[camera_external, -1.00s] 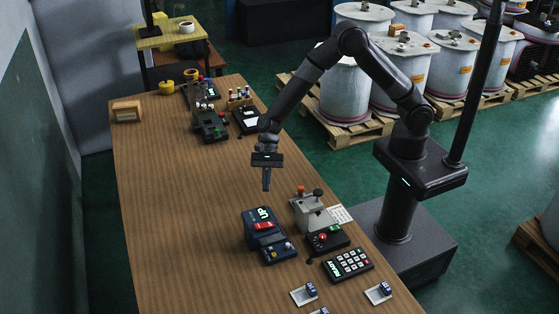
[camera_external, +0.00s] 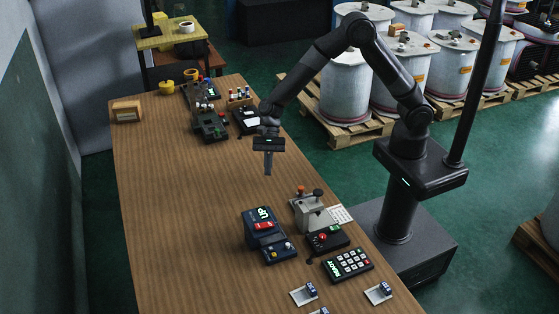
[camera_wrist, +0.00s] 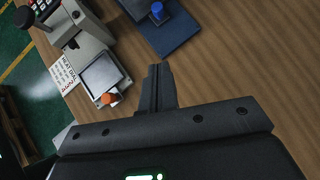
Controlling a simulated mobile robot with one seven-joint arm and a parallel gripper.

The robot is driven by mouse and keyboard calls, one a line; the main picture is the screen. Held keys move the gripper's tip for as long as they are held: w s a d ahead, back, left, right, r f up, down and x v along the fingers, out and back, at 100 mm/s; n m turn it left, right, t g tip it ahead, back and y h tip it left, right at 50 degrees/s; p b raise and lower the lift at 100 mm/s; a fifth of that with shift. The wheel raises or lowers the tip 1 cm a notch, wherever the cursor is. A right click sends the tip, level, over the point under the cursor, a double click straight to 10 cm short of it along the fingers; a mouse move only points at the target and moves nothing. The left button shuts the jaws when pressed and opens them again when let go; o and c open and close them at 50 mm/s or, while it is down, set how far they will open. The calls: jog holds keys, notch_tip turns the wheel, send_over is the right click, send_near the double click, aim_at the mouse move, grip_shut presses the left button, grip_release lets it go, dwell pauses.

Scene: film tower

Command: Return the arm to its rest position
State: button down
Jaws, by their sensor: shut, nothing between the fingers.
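My gripper (camera_external: 268,170) hangs above the wooden table (camera_external: 180,210), pointing down, with its fingers together and nothing between them. My arm arches up from its base at the right of the table. In the wrist view the shut fingers of my gripper (camera_wrist: 158,85) point toward the table, apart from the devices below.
A blue device with an "UP" display (camera_external: 263,215), a grey lever device (camera_external: 313,212), a black box with a red button (camera_external: 326,239) and a keypad (camera_external: 348,264) stand near the front right. Dark devices (camera_external: 209,124) stand at the back. The table's left half is mostly clear.

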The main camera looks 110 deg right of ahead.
jog(key=s+a+r+n+h, duration=0.2)
jog(key=s+a+r+n, duration=0.1)
jog(key=s+r+n, duration=0.4)
jog(key=s+a+r+n+h, duration=0.15)
jog(key=s+r+n, duration=0.25)
jog(key=s+r, duration=0.45)
jog(key=s+r+n+h, duration=0.2)
jog(key=s+n, duration=0.4)
jog(key=s, duration=0.4)
jog(key=s+d+r+n+t+h, duration=0.1)
jog(key=s+r+n, duration=0.3)
jog(key=s, duration=0.6)
jog(key=shift+s+d+r+n+t+h, duration=0.15)
jog(key=shift+d+r+n+t+h, duration=0.2)
jog(key=shift+n+h, duration=0.55)
jog(key=shift+y, duration=0.25)
